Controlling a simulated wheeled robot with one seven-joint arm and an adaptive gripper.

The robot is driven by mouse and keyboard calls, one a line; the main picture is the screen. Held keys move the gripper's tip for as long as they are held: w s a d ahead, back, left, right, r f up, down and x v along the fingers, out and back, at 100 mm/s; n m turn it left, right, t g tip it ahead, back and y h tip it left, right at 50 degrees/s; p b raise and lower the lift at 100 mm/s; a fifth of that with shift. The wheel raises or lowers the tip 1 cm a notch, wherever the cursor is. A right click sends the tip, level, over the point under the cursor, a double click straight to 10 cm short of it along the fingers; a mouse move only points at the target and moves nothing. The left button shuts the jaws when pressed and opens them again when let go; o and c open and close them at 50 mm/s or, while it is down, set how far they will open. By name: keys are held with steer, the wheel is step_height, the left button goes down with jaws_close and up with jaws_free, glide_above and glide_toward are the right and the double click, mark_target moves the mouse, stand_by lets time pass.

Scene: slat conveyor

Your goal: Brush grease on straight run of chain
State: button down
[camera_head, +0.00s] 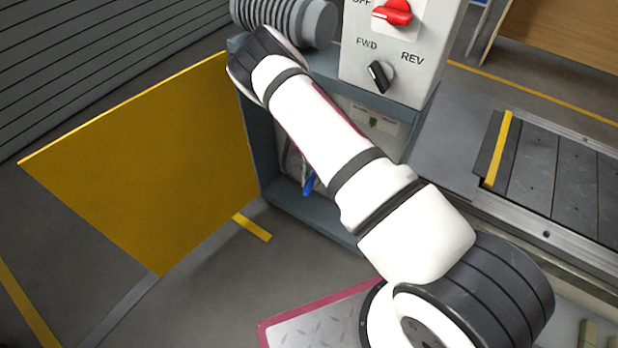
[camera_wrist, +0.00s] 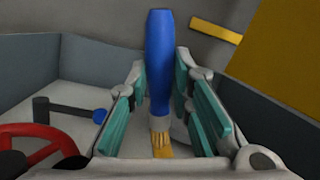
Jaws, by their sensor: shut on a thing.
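In the wrist view, a brush with a blue handle (camera_wrist: 159,60) and pale tan bristles (camera_wrist: 161,141) stands between the teal pads of my gripper (camera_wrist: 163,112). My gripper is shut on the brush, with the handle pointing up in the picture and the bristles down. In the head view my arm hides most of my gripper; a small blue piece (camera_head: 308,183) shows inside the grey cabinet (camera_head: 330,213), perhaps the brush handle. No chain can be made out in either view.
A yellow panel (camera_head: 150,160) stands open left of the cabinet. A control box (camera_head: 400,60) with a red switch (camera_head: 392,13) and a black selector (camera_head: 378,77) sits on top. The slat conveyor (camera_head: 560,175) runs right. A red wheel (camera_wrist: 42,135) and blue-ended rod (camera_wrist: 70,109) lie left of my gripper.

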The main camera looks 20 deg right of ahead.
steer(key=shift+b+x, duration=0.75)
steer(key=shift+x, duration=0.85)
steer(key=d+b+x, duration=0.1)
steer(key=b+x, duration=0.3)
steer(key=x, duration=0.2)
steer(key=shift+w+d+f, duration=0.2)
steer(key=shift+w+f, duration=0.1)
steer(key=shift+s+a+p, duration=0.65)
steer(key=shift+s+a, duration=0.25)
steer(key=shift+a, duration=0.3)
steer(key=shift+s+a+p, duration=0.65)
steer(key=shift+s+a, duration=0.2)
steer(key=shift+a, duration=0.35)
steer(key=shift+s+a+p, duration=0.4)
steer(key=shift+s+a, duration=0.5)
steer(key=shift+a, duration=0.3)
